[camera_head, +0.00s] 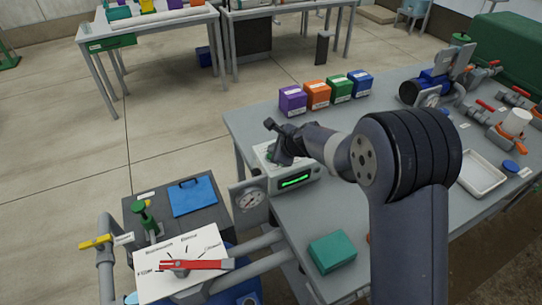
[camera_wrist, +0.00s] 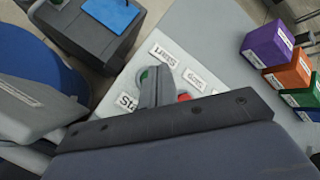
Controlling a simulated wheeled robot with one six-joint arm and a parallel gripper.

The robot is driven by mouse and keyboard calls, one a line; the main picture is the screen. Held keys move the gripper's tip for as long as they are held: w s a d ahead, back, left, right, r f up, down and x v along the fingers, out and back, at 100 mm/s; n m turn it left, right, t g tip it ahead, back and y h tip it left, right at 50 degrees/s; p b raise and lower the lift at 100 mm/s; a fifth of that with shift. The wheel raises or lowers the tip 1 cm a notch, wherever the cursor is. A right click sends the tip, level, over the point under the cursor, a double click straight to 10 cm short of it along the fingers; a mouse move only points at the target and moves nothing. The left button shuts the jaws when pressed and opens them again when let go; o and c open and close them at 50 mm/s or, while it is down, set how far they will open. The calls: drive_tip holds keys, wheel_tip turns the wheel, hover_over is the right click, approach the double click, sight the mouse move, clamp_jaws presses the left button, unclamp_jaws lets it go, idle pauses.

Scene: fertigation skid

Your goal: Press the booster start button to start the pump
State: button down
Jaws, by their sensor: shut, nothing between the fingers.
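The control box (camera_head: 303,186) stands at the near left edge of the grey bench, with a lit green display on its front. My gripper (camera_head: 276,158) is shut and empty over the box's top panel. In the wrist view, the shut fingers (camera_wrist: 154,85) reach down over the white panel (camera_wrist: 208,65). A green round part (camera_wrist: 143,74) shows just beside them, partly covered. A red button (camera_wrist: 184,97) shows on their right. I cannot tell whether the fingertips touch a button.
Purple, orange, green and blue boxes (camera_head: 317,95) stand behind the control box. A red-handled valve (camera_head: 195,265) and a teal box (camera_head: 332,252) are nearer. A white tray (camera_head: 478,172) and piping lie right.

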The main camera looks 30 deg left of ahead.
drive_tip(key=shift+f, duration=0.35)
drive_tip(key=shift+f+b, duration=0.4)
drive_tip(key=shift+b, duration=0.15)
idle(0.6)
drive_tip(key=shift+r+p, duration=0.7)
drive_tip(key=shift+r, duration=0.1)
wheel_tip(320, 180, up, 5)
drive_tip(key=p, duration=0.4)
drive_tip(key=shift+p, duration=0.3)
idle(0.4)
